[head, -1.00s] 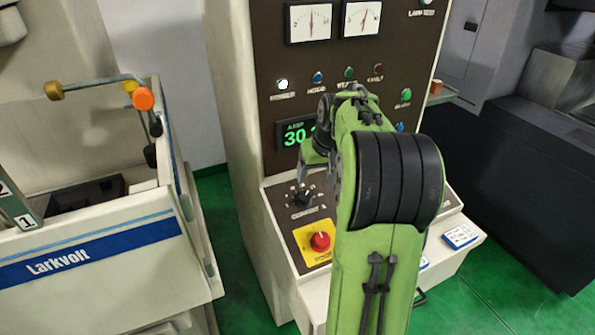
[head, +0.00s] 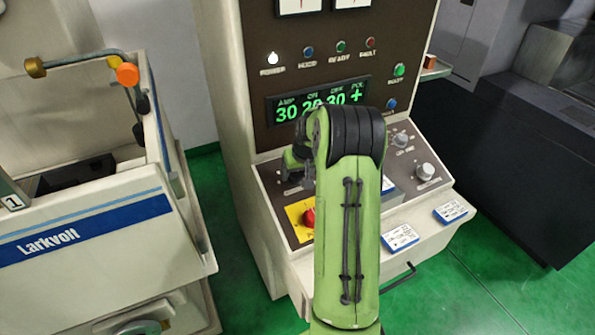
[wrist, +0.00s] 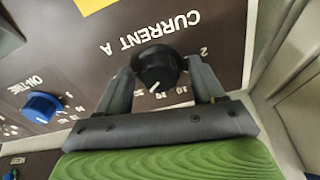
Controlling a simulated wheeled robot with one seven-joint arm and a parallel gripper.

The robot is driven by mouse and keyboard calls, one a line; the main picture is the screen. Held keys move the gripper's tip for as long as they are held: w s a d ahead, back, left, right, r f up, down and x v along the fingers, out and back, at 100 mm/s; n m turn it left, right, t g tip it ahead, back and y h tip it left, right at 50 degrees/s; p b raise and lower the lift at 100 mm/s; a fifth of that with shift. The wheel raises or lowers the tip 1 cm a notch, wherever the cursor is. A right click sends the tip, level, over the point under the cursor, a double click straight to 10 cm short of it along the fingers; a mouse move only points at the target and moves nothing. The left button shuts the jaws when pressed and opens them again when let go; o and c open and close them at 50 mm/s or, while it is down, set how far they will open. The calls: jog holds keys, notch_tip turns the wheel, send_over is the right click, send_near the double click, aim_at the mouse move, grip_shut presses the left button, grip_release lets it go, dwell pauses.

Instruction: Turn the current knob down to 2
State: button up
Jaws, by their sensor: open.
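The current knob (wrist: 158,68) is black and round, with a white pointer mark on its lower side in the wrist view. The label "CURRENT A" (wrist: 150,33) appears upside down above it, and a "2" (wrist: 203,52) sits to its right. My gripper (wrist: 160,74) is open, with one finger on each side of the knob; I cannot tell whether either finger touches it. In the head view my gripper (head: 297,170) is over the panel's left part and hides the knob. The display (head: 318,103) reads 30 under AMP.
A blue ON-TIME knob (wrist: 42,106) is left of the current knob in the wrist view. A red button (head: 308,217) on a yellow plate is close in front of my gripper. Green floor lies around the cabinet.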

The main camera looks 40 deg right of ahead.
jog(key=c, duration=1.1)
jog(key=shift+o, duration=0.2)
